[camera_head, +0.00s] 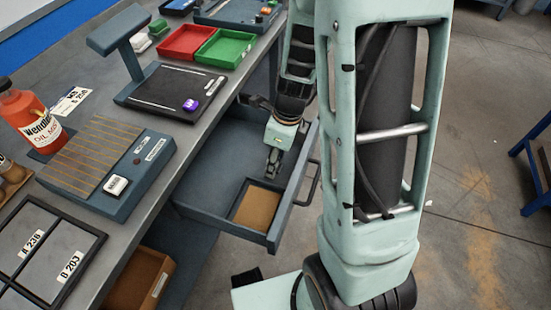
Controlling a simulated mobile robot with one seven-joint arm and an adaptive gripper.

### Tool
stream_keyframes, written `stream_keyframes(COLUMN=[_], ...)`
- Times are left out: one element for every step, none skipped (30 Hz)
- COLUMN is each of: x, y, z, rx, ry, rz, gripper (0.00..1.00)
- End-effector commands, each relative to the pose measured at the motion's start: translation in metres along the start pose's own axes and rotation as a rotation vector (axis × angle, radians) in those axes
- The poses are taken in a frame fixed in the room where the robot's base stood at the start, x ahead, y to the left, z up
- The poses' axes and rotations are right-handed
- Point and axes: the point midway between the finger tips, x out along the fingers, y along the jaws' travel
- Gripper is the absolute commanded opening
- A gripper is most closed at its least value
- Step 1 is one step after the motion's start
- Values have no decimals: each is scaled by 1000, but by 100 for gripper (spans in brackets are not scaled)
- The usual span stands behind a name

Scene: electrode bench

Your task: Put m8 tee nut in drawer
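The drawer (207,170) under the bench is pulled open, with a grey-blue inside and a handle on its right side. A brown square patch (256,208) lies in its near right corner. My gripper (272,170) points down over the drawer's right part, just beyond the brown patch. Its fingers look close together, but the view is too small to tell whether they are shut or hold anything. I cannot make out an M8 tee nut; a nut at the fingertips could be hidden.
A black pad (165,88) with a small purple item (191,104) lies on the bench above the drawer. Red (186,42) and green (225,48) trays sit farther back. A slatted device (92,155) and an orange bottle (32,115) stand at left. My arm blocks the middle right.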

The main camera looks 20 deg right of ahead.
Motion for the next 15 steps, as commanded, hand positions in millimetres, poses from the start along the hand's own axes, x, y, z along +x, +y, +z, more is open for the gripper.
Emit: stream_keyframes(x=[0, -1, -3, -6, -9, -14, -20, -25, -34, -41, -48, -58, -64, -71, -79], y=[0, 0, 0, 0, 0, -1, -1, -1, -1, -1, -1, -1, -1, -1, -1], z=[0, 0, 1, 1, 1, 2, 2, 2, 2, 2, 2, 2, 2, 2, 2], rx=[0, 0, 0, 0, -1, -1, -1, -1, -1, 0, 0, -2, -2, -1, -1], ry=[0, 0, -1, -1, -1, -2, -2, -2, -2, -3, -3, -3, -3, -3, -3], rz=[0, 0, -1, -1, -2, -2, -2, -2, -4, -4, -3, -5, -4, -4, -4], gripper=[42, 42, 42, 42, 42, 42, 42, 42, 42, 42, 42, 42, 42, 42, 42])
